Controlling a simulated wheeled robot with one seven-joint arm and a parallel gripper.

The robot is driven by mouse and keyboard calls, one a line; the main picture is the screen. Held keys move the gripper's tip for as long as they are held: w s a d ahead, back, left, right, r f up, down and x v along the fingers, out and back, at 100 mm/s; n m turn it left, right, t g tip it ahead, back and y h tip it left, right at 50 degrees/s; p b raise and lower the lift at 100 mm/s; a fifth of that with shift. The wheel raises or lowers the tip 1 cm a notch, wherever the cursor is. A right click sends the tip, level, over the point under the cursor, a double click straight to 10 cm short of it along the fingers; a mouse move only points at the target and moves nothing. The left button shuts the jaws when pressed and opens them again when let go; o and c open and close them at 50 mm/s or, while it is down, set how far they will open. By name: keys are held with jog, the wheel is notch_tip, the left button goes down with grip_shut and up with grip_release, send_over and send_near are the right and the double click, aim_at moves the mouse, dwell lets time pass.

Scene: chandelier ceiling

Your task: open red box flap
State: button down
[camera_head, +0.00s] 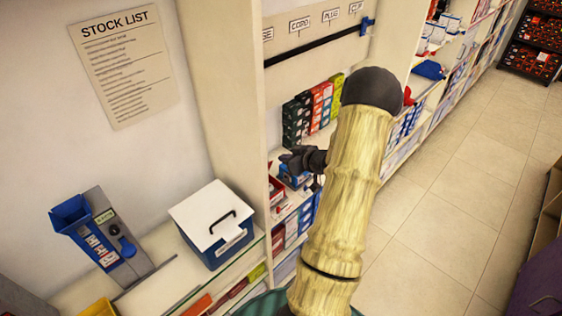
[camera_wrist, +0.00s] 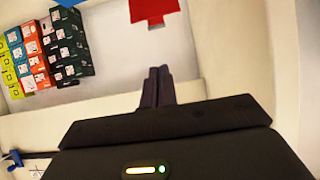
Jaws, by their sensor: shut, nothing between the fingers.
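A red piece (camera_wrist: 153,9) with a small tab shows at the top edge of the wrist view, cut off by the frame. It may be the red box or its flap; I cannot tell how far it stands open. In the head view a red box (camera_head: 277,190) sits on the shelf, partly hidden, below and left of my gripper (camera_head: 288,158). My gripper's fingers (camera_wrist: 158,74) are together and empty, and appear apart from the red piece. Bare pale shelf shows around them in the wrist view.
Stacks of small coloured boxes (camera_head: 313,110) stand behind my gripper, also in the wrist view (camera_wrist: 48,50). A blue box (camera_head: 293,177) lies just under it. An upright shelf panel (camera_head: 222,90) stands to the left. A white-lidded blue box (camera_head: 216,216) rests on the lower-left counter.

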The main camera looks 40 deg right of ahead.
jog(key=s+a+f+t+b, duration=0.1)
jog(key=s+a+f+b, duration=0.1)
jog(key=s+b, duration=0.3)
jog(key=s+a+f+t+b, duration=0.1)
jog(key=s+f+t+b, duration=0.1)
jog(key=s, duration=0.9)
jog(key=f+b, duration=0.1)
jog(key=b, duration=0.1)
jog(key=shift+s+a+f+b, duration=0.15)
jog(key=shift+s+a+b, duration=0.15)
jog(key=shift+a+b, duration=0.1)
jog(key=shift+w+d, duration=0.1)
